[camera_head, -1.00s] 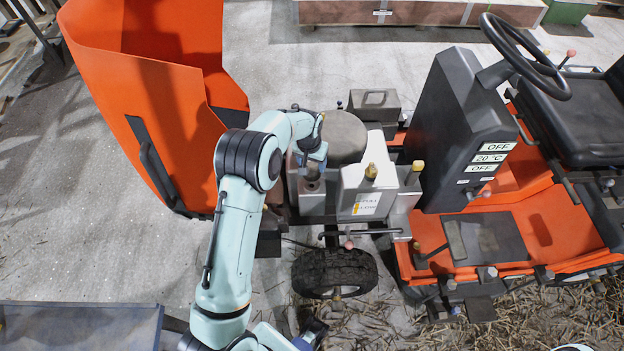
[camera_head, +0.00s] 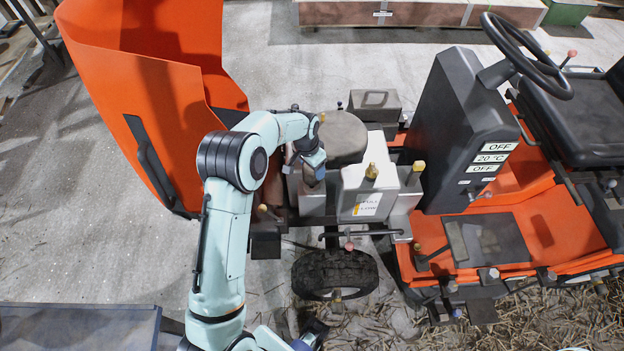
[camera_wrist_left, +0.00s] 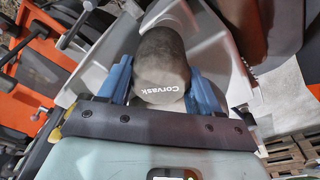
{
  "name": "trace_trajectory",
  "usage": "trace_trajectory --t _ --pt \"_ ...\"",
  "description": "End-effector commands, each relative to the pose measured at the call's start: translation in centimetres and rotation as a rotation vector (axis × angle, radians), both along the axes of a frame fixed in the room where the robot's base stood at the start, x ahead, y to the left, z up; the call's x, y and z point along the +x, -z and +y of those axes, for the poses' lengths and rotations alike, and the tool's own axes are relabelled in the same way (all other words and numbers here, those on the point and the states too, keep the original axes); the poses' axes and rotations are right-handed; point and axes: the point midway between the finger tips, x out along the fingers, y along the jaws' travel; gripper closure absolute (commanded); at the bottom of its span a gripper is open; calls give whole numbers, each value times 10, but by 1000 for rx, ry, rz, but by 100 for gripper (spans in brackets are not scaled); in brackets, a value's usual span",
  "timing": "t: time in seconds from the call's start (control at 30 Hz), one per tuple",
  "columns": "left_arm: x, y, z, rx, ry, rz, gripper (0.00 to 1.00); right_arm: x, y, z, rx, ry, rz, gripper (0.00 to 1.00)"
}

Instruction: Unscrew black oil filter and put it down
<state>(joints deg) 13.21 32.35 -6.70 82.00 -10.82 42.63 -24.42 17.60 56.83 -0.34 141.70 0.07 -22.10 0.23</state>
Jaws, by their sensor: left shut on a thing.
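The oil filter (camera_wrist_left: 162,68) is a dark grey-black cylinder with white lettering on its lower edge in the left wrist view. My left gripper (camera_wrist_left: 160,88) has its blue fingers on both sides of it and is shut on it. In the head view my left gripper (camera_head: 313,162) reaches in from the left over the engine of the orange machine. There the filter is mostly hidden by the gripper, and I cannot tell whether it is still seated. My right gripper is not in view.
An orange hood (camera_head: 150,110) stands open left of the engine. A white tank (camera_head: 368,188) with a brass cap and a dark round cover (camera_head: 343,137) are close to the gripper. A black wheel (camera_head: 334,273) is below. A dark bench (camera_head: 75,328) stands at lower left.

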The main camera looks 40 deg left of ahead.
Motion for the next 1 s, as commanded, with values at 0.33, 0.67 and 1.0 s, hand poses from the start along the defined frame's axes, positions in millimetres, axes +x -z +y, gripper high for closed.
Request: trace_trajectory --t 0.33,0.67,1.0 --pt "-13 0 -12 0 0 -2 91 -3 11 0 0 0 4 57" --pt "-26 -1 -22 1 0 -2 91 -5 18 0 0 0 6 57" --pt "-39 0 -33 0 0 -1 91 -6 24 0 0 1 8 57"
